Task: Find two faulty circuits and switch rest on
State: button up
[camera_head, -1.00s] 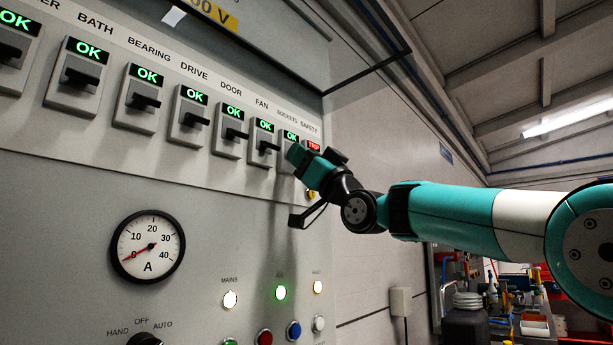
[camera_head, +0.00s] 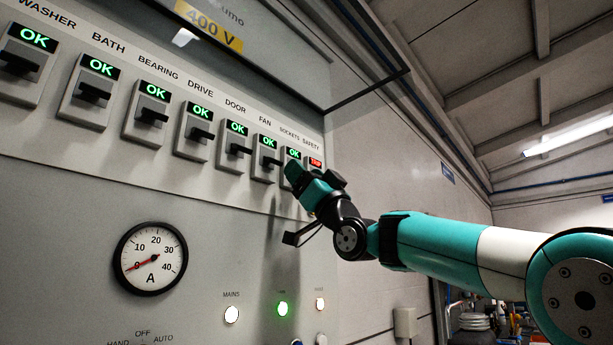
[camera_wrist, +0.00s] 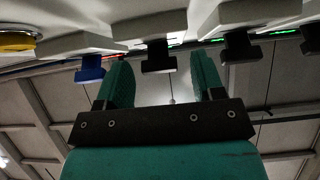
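A row of circuit switches crosses the grey panel in the head view. The washer (camera_head: 22,64), bath (camera_head: 92,92), bearing (camera_head: 150,116), drive (camera_head: 196,132), door (camera_head: 235,146) and fan (camera_head: 266,158) switches show green OK, as does the sockets display (camera_head: 294,154). The safety display (camera_head: 315,162) is red and reads TRIP. My gripper (camera_head: 297,178) is in front of the sockets and safety switches and hides their handles. In the wrist view my gripper (camera_wrist: 163,80) is open, with a dark switch handle (camera_wrist: 158,56) between or just beyond its fingers; contact cannot be told. A blue handle (camera_wrist: 89,70) is beside the left finger.
Below the switches are an ammeter (camera_head: 150,259) with its needle near 0 and lit lamps, including mains (camera_head: 231,314) and a green one (camera_head: 282,308). A raised cover (camera_head: 290,50) overhangs the row. A yellow round part (camera_wrist: 16,42) sits at the wrist view's left.

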jog(key=shift+f, duration=0.1)
jog(key=b+v, duration=0.9)
jog(key=v, duration=0.8)
jog(key=shift+s+d, duration=0.1)
jog(key=shift+d, duration=0.05)
grip_shut()
dwell(1.3)
